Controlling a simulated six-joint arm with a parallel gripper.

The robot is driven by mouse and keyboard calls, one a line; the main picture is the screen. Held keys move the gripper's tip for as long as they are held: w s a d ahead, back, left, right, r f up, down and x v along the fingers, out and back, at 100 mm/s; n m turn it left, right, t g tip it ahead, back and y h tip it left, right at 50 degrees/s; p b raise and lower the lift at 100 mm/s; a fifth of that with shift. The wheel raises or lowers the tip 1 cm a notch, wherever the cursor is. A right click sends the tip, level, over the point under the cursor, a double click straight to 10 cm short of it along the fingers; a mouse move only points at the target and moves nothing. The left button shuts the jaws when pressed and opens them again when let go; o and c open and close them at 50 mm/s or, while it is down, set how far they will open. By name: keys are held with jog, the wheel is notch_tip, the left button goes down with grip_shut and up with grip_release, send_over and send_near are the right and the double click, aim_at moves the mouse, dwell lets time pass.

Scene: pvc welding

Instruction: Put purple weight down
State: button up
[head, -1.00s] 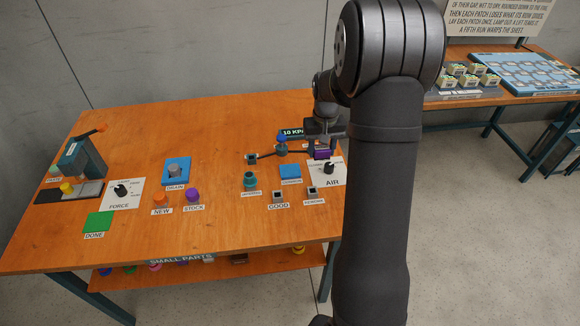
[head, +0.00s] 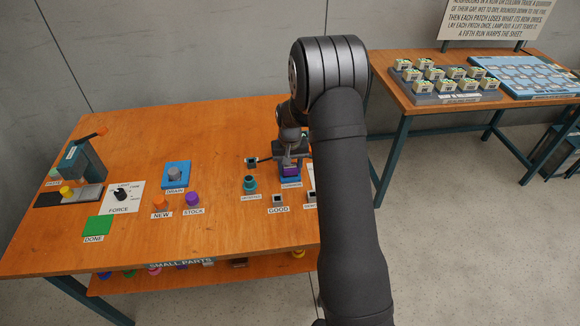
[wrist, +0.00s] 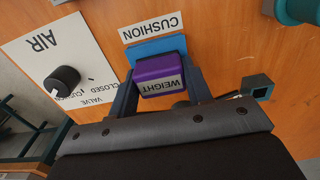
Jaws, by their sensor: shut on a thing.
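The purple weight (wrist: 160,75), with a label reading WEIGHT, is between the fingers of my gripper (wrist: 158,92) in the wrist view. It also shows in the head view (head: 291,170), below my gripper (head: 291,160). My gripper is shut on it. The blue cushion pad (wrist: 155,49), labelled CUSHION, lies directly under or just beyond the weight. It shows in the head view (head: 290,180) as a blue edge below the weight. I cannot tell whether the weight touches the pad, as the weight covers much of it.
The AIR panel with its black valve knob (wrist: 63,79) is left of the weight in the wrist view. A teal-rimmed square socket (wrist: 257,87) is to the right. A teal cylinder (head: 249,183) stands left of the cushion in the head view.

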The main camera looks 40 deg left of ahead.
jog(key=o, duration=1.3)
notch_tip(320, 180, up, 12)
jog(key=shift+r, duration=0.1)
notch_tip(320, 180, down, 13)
jog(key=shift+r, duration=0.2)
notch_tip(320, 180, up, 3)
jog(key=shift+f, duration=0.1)
jog(key=shift+r, duration=0.6)
